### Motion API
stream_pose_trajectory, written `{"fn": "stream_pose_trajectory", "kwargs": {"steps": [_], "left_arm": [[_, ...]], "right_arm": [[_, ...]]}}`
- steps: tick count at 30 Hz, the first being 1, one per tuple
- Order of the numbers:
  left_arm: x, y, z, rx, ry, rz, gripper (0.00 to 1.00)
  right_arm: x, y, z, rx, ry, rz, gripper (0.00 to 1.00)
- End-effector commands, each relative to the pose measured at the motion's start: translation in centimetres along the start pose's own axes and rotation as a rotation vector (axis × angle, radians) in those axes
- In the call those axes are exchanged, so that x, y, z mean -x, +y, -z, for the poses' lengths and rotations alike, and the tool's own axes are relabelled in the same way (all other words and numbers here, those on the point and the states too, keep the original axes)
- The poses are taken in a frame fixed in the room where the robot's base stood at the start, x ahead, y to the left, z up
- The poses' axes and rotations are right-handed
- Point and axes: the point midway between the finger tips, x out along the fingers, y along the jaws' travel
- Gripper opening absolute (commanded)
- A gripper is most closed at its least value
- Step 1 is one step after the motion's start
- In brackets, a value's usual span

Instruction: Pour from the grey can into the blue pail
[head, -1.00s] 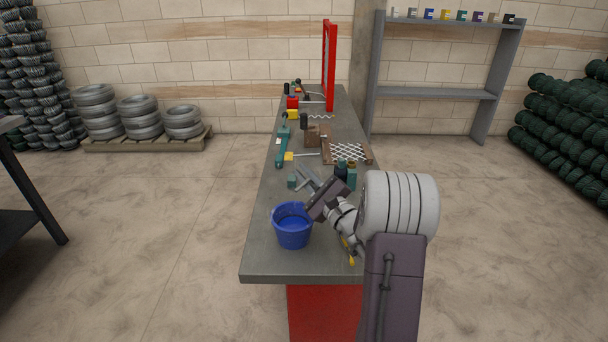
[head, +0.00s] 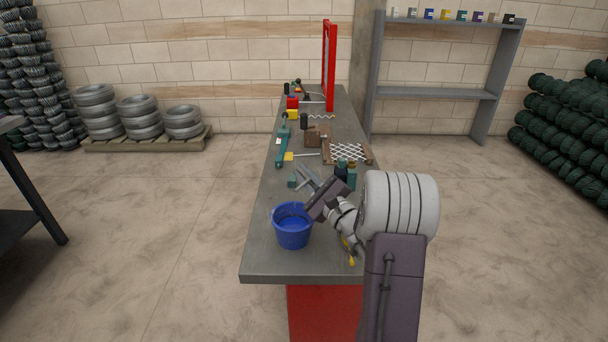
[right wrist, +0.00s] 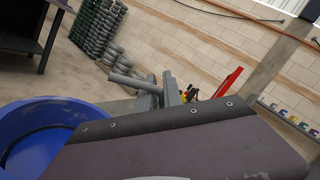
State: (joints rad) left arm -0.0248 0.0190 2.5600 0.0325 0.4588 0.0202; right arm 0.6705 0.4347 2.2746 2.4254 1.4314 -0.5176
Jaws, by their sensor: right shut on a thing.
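The blue pail (head: 293,234) stands upright near the front end of the workbench, and its inside looks blue. It also shows large at the left of the right wrist view (right wrist: 22,132). My right gripper (head: 307,175) is above the bench, up and to the right of the pail, with its fingers pointing away from me. It is shut on a grey cylindrical piece (right wrist: 133,83), which looks like part of the grey can. The gripper body hides most of it, so I cannot tell its tilt or whether anything flows. My left gripper is not in view.
The grey workbench (head: 262,255) has a teal block, dark bottles (head: 346,174), a wire mesh piece (head: 348,152) and a teal tool (head: 282,148) behind the pail. A red frame (head: 329,65) stands at the far end. The bench's front left corner is clear.

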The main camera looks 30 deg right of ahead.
Motion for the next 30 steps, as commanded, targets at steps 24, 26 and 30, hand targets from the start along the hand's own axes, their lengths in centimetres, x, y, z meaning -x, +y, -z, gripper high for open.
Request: {"fn": "stream_pose_trajectory", "kwargs": {"steps": [24,26,30], "left_arm": [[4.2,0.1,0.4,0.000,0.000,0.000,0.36],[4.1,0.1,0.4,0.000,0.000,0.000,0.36],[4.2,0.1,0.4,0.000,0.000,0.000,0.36]], "right_arm": [[-1.3,-5.0,-4.8,0.001,0.000,0.001,0.00],[-1.3,-4.9,-4.8,0.000,0.000,0.000,0.00],[-1.3,-5.0,-4.8,-0.006,0.001,0.000,0.00]]}}
